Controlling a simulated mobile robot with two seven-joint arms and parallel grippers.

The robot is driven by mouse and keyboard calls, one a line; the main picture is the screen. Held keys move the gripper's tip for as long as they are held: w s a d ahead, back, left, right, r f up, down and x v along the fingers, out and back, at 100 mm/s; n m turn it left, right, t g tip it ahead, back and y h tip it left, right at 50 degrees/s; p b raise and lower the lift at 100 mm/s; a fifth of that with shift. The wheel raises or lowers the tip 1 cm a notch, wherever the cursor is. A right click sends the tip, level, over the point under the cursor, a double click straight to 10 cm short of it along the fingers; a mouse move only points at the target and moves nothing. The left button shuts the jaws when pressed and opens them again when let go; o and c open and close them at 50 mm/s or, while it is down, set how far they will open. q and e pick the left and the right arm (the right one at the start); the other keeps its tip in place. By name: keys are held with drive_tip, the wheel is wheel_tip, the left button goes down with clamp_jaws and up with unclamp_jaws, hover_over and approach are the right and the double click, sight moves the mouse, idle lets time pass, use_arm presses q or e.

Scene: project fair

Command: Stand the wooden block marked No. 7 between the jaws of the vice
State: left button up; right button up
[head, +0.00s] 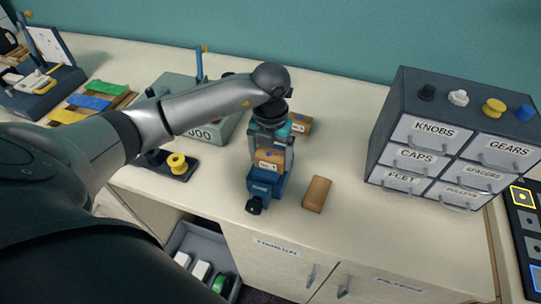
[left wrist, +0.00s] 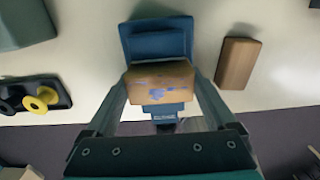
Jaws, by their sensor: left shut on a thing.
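The blue vice (head: 262,186) stands on the counter near its front edge, with a dark handle at the front. My left gripper (head: 271,150) points down over it and is shut on a wooden block (head: 269,160). The block's label is too small to read surely. In the left wrist view the held block (left wrist: 160,84) covers the middle of the vice (left wrist: 156,42), between the two fingers. I cannot tell whether its lower end is between the jaws or just above them. My right gripper is not in view.
A plain wooden block (head: 317,194) lies right of the vice, and another labelled block (head: 299,124) is behind the gripper. A drawer cabinet (head: 420,175) stands at right. A green box (head: 222,127) and a dark tray with a yellow spool (head: 177,164) are left. A drawer (head: 212,250) below is open.

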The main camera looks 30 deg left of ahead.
sight(271, 154)
use_arm(q)
drive_tip(key=o, duration=1.1)
drive_tip(key=shift+f, duration=0.1)
drive_tip(key=shift+c, duration=0.2)
wheel_tip(271, 154, up, 12)
drive_tip(key=shift+r, duration=0.2)
drive_tip(key=shift+d, duration=0.1)
